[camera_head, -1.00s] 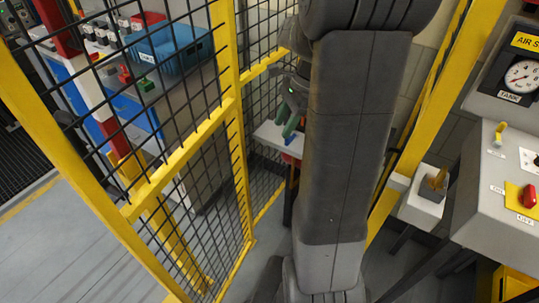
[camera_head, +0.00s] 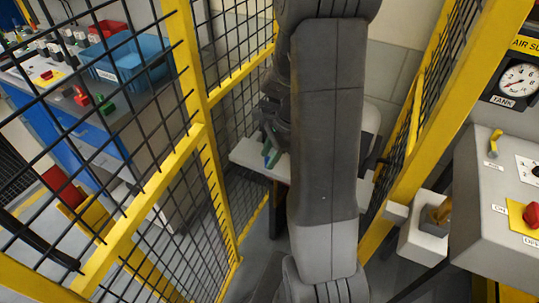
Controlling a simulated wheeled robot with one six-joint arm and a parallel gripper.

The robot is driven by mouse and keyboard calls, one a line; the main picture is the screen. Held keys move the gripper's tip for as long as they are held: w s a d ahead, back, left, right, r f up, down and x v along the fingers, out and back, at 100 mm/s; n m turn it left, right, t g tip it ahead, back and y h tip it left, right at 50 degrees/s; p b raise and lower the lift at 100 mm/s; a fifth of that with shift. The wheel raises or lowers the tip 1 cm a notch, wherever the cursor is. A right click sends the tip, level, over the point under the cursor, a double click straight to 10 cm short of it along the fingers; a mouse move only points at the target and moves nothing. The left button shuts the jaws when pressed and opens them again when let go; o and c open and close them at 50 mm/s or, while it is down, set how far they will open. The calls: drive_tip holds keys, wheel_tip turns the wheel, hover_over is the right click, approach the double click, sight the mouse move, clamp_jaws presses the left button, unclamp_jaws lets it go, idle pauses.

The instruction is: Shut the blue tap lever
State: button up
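My gripper (camera_head: 268,148) shows only in part, left of my large grey arm link, which hides the rest of it. It is over a pale bench top (camera_head: 248,158) behind the yellow mesh fence. Small green and blue-green parts show at its lower end; I cannot tell whether they are fingertips or something on the bench. I cannot make out a blue tap lever for sure; it may be hidden behind my arm. Whether the gripper is open or shut does not show.
A yellow-framed mesh fence (camera_head: 192,75) stands on the left, with a blue tub (camera_head: 143,62) behind it. On the right are a yellow post (camera_head: 447,130), a grey control box (camera_head: 485,215) with a yellow lever (camera_head: 495,143) and red knob, and a pressure gauge (camera_head: 518,78).

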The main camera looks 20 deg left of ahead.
clamp_jaws()
